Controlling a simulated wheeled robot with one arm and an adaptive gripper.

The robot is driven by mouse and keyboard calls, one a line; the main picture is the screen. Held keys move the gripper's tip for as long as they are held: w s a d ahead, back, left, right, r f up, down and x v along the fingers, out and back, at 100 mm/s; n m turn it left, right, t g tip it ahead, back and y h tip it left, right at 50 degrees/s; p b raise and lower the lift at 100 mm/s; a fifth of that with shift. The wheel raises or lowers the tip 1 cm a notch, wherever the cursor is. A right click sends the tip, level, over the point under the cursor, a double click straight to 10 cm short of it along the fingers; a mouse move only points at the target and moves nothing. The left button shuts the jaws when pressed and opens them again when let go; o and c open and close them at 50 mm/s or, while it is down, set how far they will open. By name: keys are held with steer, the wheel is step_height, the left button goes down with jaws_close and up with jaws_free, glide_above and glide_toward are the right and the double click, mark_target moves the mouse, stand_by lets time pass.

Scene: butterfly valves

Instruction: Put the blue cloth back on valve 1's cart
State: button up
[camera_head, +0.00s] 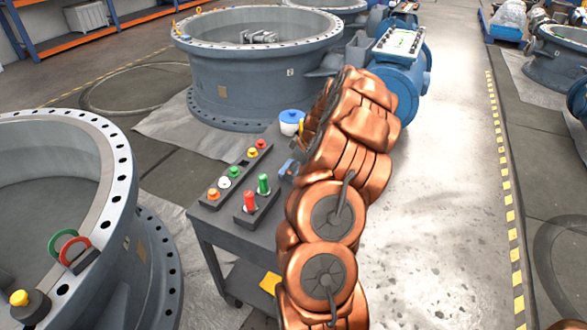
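A grey cart (222,229) stands between the two large grey valve bodies, its top partly hidden by my copper arm. A small blue piece (288,168) shows at the cart top beside my arm; it may be part of the blue cloth, but most of it is hidden. I cannot tell whether it rests on the cart or is held. My arm rises along the cart's right side and bends over at the top. My gripper is hidden behind the arm. I see no label telling which valve is valve 1.
The cart carries a button panel (235,175), a holder with red and green handles (257,200) and a blue-lidded white tub (291,122). One valve body (70,200) is at left, another (250,75) at the back. Open floor (440,200) lies right of my arm.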

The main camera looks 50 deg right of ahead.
steer(key=o, duration=1)
steer(key=shift+f, duration=0.1)
steer(key=shift+c, duration=0.2)
steer(key=v, duration=1.2)
steer(key=a+r+g+y, duration=0.1)
steer(key=a+r, duration=0.2)
steer(key=a, duration=1.1)
steer(key=a+r+g+y, duration=0.1)
steer(key=a+r+g, duration=0.15)
steer(key=a, duration=1.15)
steer(key=s+a+g+h, duration=0.1)
steer(key=s+a+g, duration=0.1)
steer(key=s+a, duration=1)
steer(key=s+a+f+m+g+h, duration=0.2)
steer(key=s+m, duration=0.1)
steer(key=s, duration=1.1)
steer(key=shift+a, duration=0.4)
